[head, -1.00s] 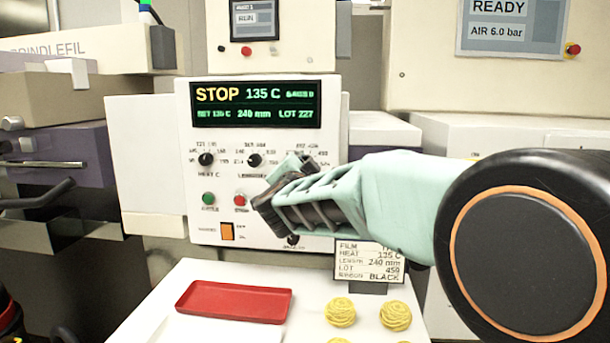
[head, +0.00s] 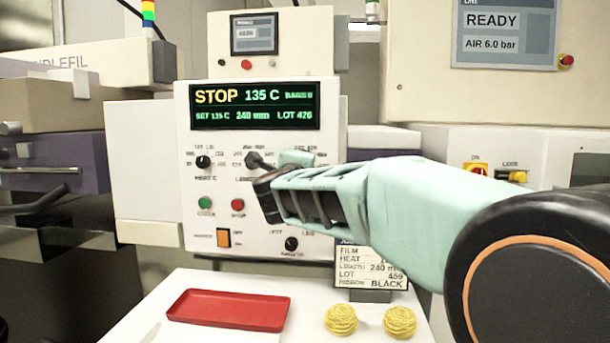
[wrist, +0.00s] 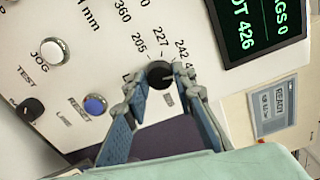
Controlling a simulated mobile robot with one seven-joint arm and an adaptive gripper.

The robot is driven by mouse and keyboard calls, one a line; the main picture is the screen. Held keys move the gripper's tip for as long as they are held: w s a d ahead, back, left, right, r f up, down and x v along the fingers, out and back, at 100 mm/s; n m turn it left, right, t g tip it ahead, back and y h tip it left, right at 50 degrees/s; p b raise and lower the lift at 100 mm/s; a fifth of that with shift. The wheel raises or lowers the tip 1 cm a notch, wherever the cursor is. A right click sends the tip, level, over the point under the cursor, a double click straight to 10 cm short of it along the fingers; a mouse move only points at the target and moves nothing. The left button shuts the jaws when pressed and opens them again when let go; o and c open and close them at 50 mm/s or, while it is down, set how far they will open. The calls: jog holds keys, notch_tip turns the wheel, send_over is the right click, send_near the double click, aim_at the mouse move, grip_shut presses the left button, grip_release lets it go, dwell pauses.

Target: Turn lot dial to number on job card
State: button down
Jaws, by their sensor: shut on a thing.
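The white control panel (head: 155,200) carries a dark display (head: 255,107) reading STOP, 135 C, 240 mm and LOT 426. The job card (head: 362,268) stands below right of the panel and reads LOT 459. My gripper (head: 283,180) reaches in from the right and hides the lot dial in the head view. In the wrist view, the dark round lot dial (wrist: 160,73) sits between my gripper's fingertips (wrist: 160,82), which are shut on it. Printed numbers, among them 205 and 227, ring the dial. Part of the display (wrist: 262,28) also shows there.
A heat dial (head: 203,162) and a length dial (head: 254,160) lie left of my gripper. Green (head: 204,203) and red (head: 238,205) buttons and an orange switch (head: 224,238) sit lower. A red tray (head: 228,309) and yellow coils (head: 400,321) lie on the white table below.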

aim_at(305, 121)
jog(key=shift+m+b, duration=2.6)
jog(key=shift+m, duration=2.2)
jog(key=c, duration=1.6)
grip_release()
jog(key=shift+r, duration=0.1)
notch_tip(305, 121, up, 10)
jog(key=shift+f, duration=0.1)
